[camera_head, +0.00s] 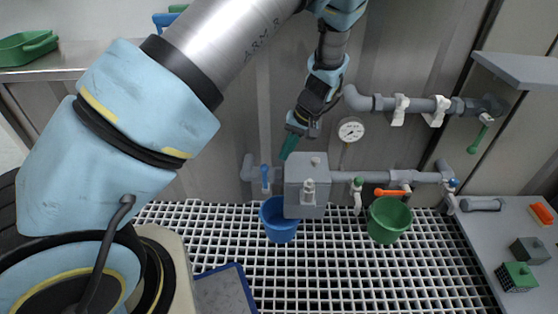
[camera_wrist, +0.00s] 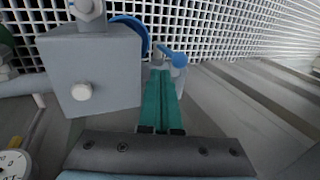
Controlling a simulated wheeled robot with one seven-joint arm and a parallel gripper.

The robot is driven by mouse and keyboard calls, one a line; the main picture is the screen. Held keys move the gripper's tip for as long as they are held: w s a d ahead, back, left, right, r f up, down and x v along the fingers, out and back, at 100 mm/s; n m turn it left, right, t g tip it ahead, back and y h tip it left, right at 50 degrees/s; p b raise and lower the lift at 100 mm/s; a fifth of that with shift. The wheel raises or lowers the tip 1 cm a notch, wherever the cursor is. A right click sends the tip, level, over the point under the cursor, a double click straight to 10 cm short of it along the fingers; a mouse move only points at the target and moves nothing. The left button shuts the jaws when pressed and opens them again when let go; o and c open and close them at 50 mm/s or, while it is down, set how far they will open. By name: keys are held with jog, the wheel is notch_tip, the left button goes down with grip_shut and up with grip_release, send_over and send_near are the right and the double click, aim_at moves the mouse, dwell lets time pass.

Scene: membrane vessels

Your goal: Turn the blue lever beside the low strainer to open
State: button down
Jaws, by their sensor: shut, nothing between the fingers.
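The blue lever (camera_head: 265,174) stands on a light valve body on the low pipe, left of the grey boxy housing (camera_head: 293,197), which looks like the low strainer. In the wrist view the blue lever (camera_wrist: 172,53) lies just past my fingertips, and the grey housing (camera_wrist: 92,72) is on the left. My gripper (camera_head: 284,157) has teal fingers pointing down, above and slightly right of the lever. In the wrist view my gripper (camera_wrist: 160,72) is shut and empty. Its tips look close to the lever; I cannot tell whether they touch.
A blue bucket (camera_head: 279,228) and a green bucket (camera_head: 388,222) stand on the white grating (camera_head: 340,270). A gauge (camera_head: 351,130) and an upper pipe (camera_head: 415,104) are on the wall to the right. An orange lever (camera_head: 390,192) sits further along the low pipe.

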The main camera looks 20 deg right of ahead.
aim_at(265, 180)
jog(key=b+x, duration=0.2)
jog(key=x, duration=0.6)
jog(key=shift+f, duration=0.25)
jog(key=shift+a, duration=0.1)
jog(key=shift+w+a+r+h+p, duration=0.2)
jog(key=shift+a+h+p, duration=0.1)
jog(key=shift+h, duration=0.1)
